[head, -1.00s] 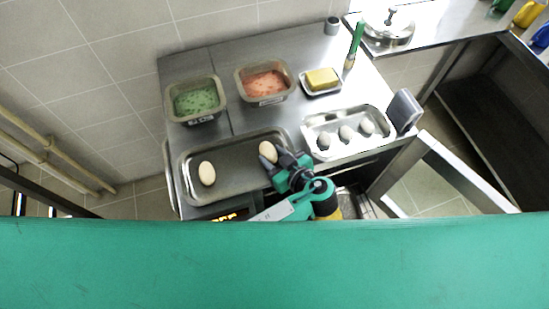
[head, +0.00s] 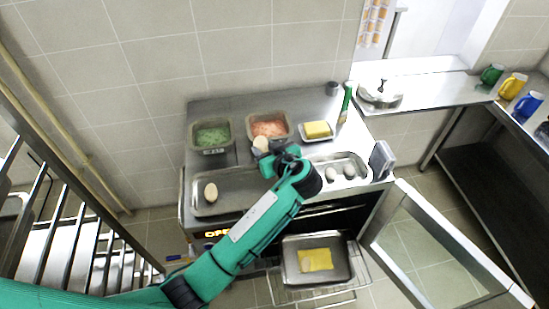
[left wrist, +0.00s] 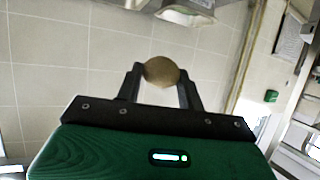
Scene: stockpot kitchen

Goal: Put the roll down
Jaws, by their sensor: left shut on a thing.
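My left gripper (head: 270,153) is shut on a round tan roll (head: 261,143) above the worktop, near the front of the red-filled container. In the left wrist view the roll (left wrist: 161,71) sits between the two fingertips (left wrist: 160,80). Another tan roll (head: 211,192) lies at the left end of the grey metal tray (head: 236,178). My left arm covers the right end of this tray. My right gripper is not in view.
Containers with green (head: 212,136) and red (head: 269,127) contents stand behind. Yellow butter (head: 317,129) sits on a dish; a smaller tray (head: 360,160) holds pale round pieces. Below, the oven is open, with a pan (head: 289,262) on a pulled-out rack. Its glass door (head: 432,245) stands open right.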

